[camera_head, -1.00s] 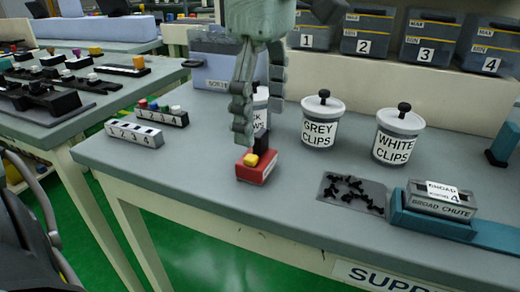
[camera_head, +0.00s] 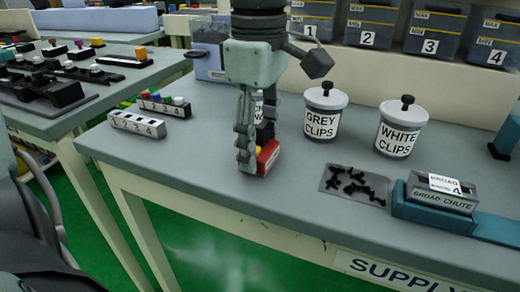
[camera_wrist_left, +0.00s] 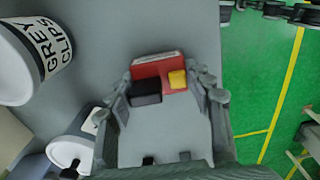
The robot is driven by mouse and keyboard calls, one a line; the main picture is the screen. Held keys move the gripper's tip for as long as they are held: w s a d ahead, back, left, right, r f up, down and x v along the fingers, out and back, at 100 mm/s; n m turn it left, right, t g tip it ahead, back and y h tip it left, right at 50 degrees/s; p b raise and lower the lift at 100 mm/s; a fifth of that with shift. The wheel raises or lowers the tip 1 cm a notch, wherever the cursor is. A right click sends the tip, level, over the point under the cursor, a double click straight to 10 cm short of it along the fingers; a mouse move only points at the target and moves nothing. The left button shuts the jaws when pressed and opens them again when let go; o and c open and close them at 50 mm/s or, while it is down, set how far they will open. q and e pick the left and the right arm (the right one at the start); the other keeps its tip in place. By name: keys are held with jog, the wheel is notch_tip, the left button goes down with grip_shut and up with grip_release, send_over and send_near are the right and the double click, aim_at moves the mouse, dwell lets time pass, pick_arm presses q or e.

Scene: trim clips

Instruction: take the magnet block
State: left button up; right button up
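The magnet block is a small red block (camera_head: 268,157) with a black part on top and a yellow button; it stands on the grey supply table near its front edge. In the left wrist view, the red block (camera_wrist_left: 150,68) shows its black part and yellow button between my fingers. My left gripper (camera_head: 258,156) points down over it. In the left wrist view, the fingers of my left gripper (camera_wrist_left: 162,82) stand apart, one on each side of the block, close to its sides. I see no clear grip on it. One finger hides part of the block in the head view. My right gripper is not in view.
The grey clips jar (camera_head: 324,112) and the white clips jar (camera_head: 399,130) stand behind to the right. A third jar is mostly hidden behind my gripper. A mat of black clips (camera_head: 354,186) and the broad chute (camera_head: 440,198) are at right. A numbered rack (camera_head: 137,124) is at left.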

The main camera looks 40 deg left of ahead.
pick_arm(q)
jog(key=c, duration=0.7)
jog(key=shift+r, duration=0.1)
